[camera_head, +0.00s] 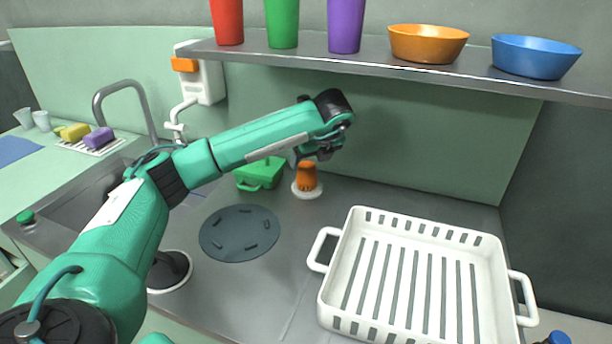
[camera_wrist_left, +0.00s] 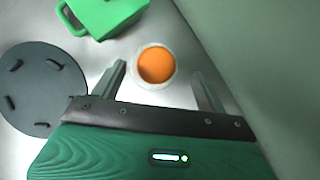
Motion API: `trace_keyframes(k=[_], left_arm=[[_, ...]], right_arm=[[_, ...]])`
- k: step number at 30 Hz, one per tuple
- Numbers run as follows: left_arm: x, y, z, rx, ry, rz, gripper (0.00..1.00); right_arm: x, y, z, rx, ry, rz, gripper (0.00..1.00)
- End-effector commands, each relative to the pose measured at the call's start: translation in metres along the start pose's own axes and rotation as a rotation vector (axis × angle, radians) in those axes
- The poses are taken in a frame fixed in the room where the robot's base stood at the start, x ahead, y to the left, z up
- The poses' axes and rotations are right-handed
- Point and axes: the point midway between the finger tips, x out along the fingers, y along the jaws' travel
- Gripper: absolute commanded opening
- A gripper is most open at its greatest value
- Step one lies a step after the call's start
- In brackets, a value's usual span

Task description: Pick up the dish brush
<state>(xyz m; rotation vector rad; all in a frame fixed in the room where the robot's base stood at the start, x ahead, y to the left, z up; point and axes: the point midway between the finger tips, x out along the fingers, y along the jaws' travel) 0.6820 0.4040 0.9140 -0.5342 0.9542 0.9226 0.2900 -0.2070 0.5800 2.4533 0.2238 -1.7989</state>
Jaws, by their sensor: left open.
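An upright orange knob (camera_head: 307,177) stands on a round white base near the back wall; I take it to be the dish brush. Its bristles are not visible. In the left wrist view its round orange top (camera_wrist_left: 156,65) shows inside the white ring, between the fingers. My left gripper (camera_head: 316,156) is just above it, pointing down, partly hidden by its own wrist. The gripper (camera_wrist_left: 159,72) is open and empty, with a finger on either side of the orange top in that view. I cannot tell the exact height gap. My right gripper is not in view.
A dark round mat (camera_head: 240,233) lies in front. A white slotted rack (camera_head: 345,270) fills the right counter. A shelf (camera_head: 480,76) with cups and bowls hangs above. The sink is at left.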

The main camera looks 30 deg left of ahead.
Motion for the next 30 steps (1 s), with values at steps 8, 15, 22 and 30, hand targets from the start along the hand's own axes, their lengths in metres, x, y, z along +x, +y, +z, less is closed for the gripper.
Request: trace_keyframes(k=[8, 15, 22, 30], left_arm=[[0.025, 0.003, 0.000, 0.000, 0.001, 0.003, 0.75], [0.058, 0.005, -0.001, 0.000, 0.000, 0.001, 0.75], [0.063, 0.005, -0.001, 0.000, -0.001, 0.000, 0.75], [0.063, 0.005, -0.001, 0.000, 0.000, 0.000, 0.38]], right_arm=[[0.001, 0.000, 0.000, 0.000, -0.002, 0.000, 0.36], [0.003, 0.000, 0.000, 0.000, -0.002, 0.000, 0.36], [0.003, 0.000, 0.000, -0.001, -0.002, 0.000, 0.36], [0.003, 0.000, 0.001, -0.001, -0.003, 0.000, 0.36]])
